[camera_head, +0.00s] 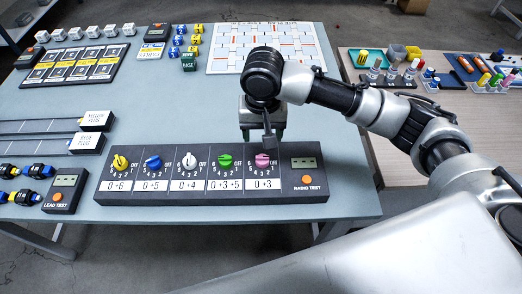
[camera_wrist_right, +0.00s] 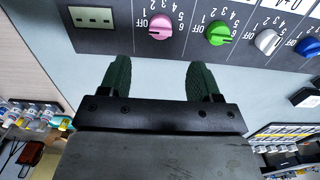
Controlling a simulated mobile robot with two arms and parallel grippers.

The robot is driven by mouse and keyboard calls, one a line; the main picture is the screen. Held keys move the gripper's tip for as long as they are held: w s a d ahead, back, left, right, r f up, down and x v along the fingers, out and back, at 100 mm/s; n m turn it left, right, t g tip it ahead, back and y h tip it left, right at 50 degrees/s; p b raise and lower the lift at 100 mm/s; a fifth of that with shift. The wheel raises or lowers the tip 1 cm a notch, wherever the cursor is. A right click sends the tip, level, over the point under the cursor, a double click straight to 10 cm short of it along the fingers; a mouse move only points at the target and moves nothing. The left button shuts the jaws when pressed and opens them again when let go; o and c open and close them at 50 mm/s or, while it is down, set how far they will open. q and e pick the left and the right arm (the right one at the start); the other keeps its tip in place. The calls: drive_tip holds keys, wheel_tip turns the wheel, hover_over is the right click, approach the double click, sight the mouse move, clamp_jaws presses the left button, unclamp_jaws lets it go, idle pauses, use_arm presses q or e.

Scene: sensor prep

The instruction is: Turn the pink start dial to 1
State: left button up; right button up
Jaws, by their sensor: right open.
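The pink dial (camera_head: 263,160) is the rightmost of several coloured dials on the dark radio test panel (camera_head: 318,160). It has OFF and numbers around it, and a label (camera_head: 264,184) below it. In the right wrist view the pink dial (camera_wrist_right: 160,27) lies beyond and between my fingertips, not touched. I cannot tell for sure where its pointer stands. My right gripper (camera_head: 267,146) is just behind the pink dial in the head view. In the wrist view the right gripper (camera_wrist_right: 160,72) is open, its two dark green fingers apart and empty. My left gripper is not in view.
Green (camera_head: 225,160), white (camera_head: 189,161), blue (camera_head: 153,162) and yellow (camera_head: 120,162) dials line the panel. An orange button (camera_head: 307,180) sits at its right end. A lead tester (camera_head: 65,190) stands left. A patterned board (camera_head: 270,46) lies behind my arm; bare table lies behind the panel.

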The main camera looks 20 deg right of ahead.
sight(263, 156)
wheel_tip(263, 156, down, 9)
drive_tip(key=shift+s+r, duration=0.1)
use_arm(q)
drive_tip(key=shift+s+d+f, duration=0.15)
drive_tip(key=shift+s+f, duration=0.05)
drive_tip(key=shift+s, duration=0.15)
use_arm(e)
drive_tip(key=shift+f, duration=0.75)
drive_tip(key=shift+c, duration=0.4)
drive_tip(key=c, duration=0.8)
drive_tip(key=shift+r, duration=0.15)
drive_tip(key=shift+c, duration=0.2)
drive_tip(key=m+p, duration=0.4)
drive_tip(key=p, duration=0.6)
drive_tip(key=shift+r+m, duration=0.15)
drive_tip(key=shift+m, duration=0.15)
use_arm(q)
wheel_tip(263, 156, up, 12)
drive_tip(key=p, duration=0.1)
drive_tip(key=shift+p, duration=0.35)
use_arm(e)
drive_tip(key=shift+f+m, duration=0.25)
drive_tip(key=shift+m, duration=0.45)
